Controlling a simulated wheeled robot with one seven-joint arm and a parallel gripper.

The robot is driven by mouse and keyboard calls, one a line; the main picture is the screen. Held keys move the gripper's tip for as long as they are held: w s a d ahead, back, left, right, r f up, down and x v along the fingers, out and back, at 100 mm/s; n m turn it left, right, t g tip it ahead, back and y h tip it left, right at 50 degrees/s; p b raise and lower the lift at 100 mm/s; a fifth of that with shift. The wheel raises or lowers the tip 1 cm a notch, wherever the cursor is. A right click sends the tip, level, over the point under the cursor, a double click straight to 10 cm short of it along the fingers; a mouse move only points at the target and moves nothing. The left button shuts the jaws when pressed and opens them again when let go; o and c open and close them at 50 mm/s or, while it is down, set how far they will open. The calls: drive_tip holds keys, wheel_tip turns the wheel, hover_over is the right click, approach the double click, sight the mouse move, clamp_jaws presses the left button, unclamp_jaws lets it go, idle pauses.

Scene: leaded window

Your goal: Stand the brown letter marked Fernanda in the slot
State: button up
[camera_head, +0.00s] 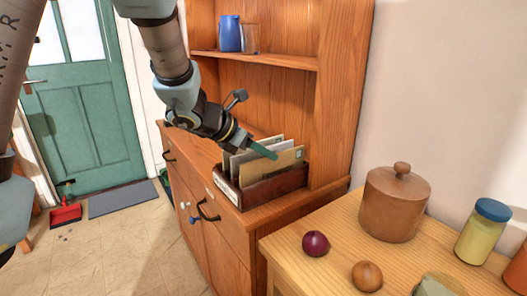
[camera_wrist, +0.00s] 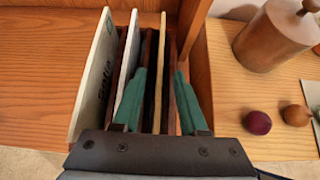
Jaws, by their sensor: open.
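The brown letter (camera_head: 278,166) stands upright in the wooden letter rack (camera_head: 275,189), on its nearest side in the head view. It shows edge-on in the wrist view (camera_wrist: 161,55); I cannot read a name on it. My gripper (camera_head: 262,149) is over the rack with green fingers pointing down. In the wrist view my gripper (camera_wrist: 161,80) is open, one finger on each side of the brown letter, with a gap on both sides. A grey-white letter (camera_wrist: 127,62) and a larger white letter with handwriting (camera_wrist: 97,75) stand to its left.
The rack sits on a wooden dresser (camera_head: 228,216) with a shelf above holding a blue cup (camera_head: 230,33). On the table at right are a lidded brown pot (camera_head: 392,205), a red onion (camera_head: 315,243), a brown onion (camera_head: 367,276) and a yellow jar (camera_head: 482,235).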

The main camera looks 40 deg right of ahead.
drive_tip(key=v, duration=1)
drive_tip(key=shift+a+r+b, duration=0.3)
